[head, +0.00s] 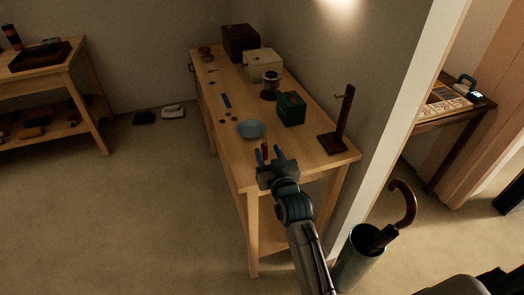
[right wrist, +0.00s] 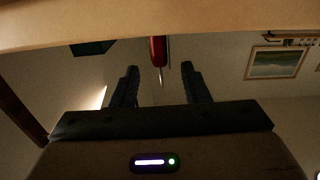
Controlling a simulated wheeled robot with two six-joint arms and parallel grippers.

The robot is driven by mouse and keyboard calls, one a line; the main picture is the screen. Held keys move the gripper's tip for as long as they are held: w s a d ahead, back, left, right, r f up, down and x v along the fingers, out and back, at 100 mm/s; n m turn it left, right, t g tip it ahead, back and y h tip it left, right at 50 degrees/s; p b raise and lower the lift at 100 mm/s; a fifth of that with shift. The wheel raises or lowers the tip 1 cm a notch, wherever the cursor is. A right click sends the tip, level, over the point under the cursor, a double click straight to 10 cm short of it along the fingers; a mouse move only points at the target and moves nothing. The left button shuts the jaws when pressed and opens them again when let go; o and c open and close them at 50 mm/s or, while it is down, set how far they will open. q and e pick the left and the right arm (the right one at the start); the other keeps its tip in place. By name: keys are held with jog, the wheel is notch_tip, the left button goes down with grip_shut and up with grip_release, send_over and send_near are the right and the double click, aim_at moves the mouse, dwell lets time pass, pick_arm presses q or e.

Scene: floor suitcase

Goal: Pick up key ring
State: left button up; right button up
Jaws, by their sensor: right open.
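A small red item (head: 265,148) lies near the front end of the wooden table, just beyond my right gripper (head: 269,156). In the right wrist view the red item (right wrist: 158,50) has a thin pale metal part pointing toward the gripper. It may be the key ring, but no ring shows clearly. My right gripper also shows in the right wrist view (right wrist: 159,70). Its two fingers are apart, one on each side of the red item's line, with nothing clamped between them. My left gripper is not in view.
The wooden table (head: 215,92) holds a blue bowl (head: 251,130), a green box (head: 291,109), a dark hook stand (head: 343,125), a blue item (head: 226,101) and boxes farther back. An umbrella stand (head: 358,262) is at the table's right.

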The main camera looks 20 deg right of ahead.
aim_at(265, 146)
jog(key=w, duration=0.4)
jog(key=shift+w+f, duration=0.1)
jog(key=shift+w, duration=0.05)
jog(key=shift+c, duration=0.9)
grip_shut()
pick_arm(q)
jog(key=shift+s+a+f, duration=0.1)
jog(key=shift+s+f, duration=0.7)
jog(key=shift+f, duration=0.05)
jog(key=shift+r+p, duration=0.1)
jog(key=shift+p, duration=0.35)
pick_arm(e)
jog(key=shift+r, duration=0.2)
